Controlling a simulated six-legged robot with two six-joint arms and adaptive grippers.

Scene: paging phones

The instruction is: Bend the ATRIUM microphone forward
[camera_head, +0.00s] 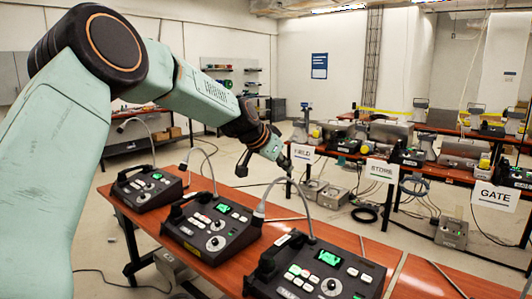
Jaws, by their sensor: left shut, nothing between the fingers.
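Three dark paging phones stand on the wooden bench, each with a gooseneck microphone: the left phone (146,190), the middle phone (213,228) and the near phone (318,273). I cannot read which is ATRIUM. The near phone's microphone neck (306,208) rises and curves over to the left, its head (259,210) hanging low. My left gripper (287,168) is shut with nothing in it, by the top of that neck; I cannot tell whether they touch. The middle phone's neck (209,165) and the left phone's neck (151,137) also curve left. My right gripper is out of view.
The bench (375,252) has bare wood right of the near phone. Farther benches carry other devices and signs FIELD (303,153), STORE (381,170) and GATE (495,195). Cables lie on the floor. My left arm covers the view's left side.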

